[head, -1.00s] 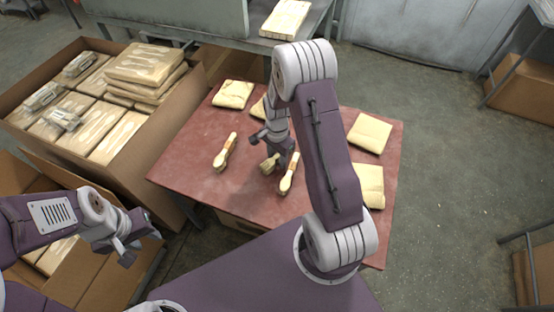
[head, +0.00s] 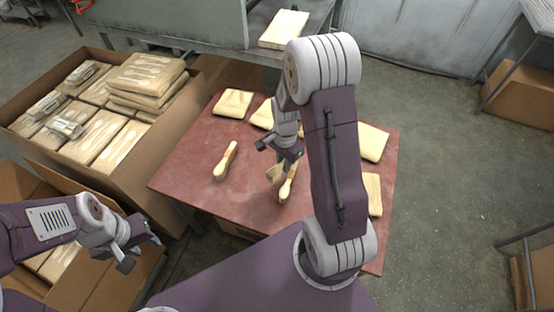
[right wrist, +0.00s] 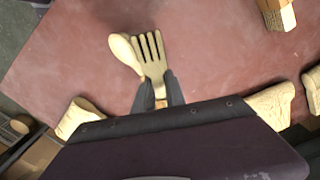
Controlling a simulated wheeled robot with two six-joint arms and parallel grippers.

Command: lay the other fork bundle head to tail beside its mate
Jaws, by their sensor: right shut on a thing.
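One pale wooden bundle with an orange band (head: 226,160) lies on the left of the red table (head: 190,180).
Pale packets lie along the table's back (head: 233,103) and right side (head: 372,142). A carton of packed bundles (head: 185,130) stands left of the table, with an open carton (head: 95,285) nearer. The table's left part is clear around the banded bundle.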

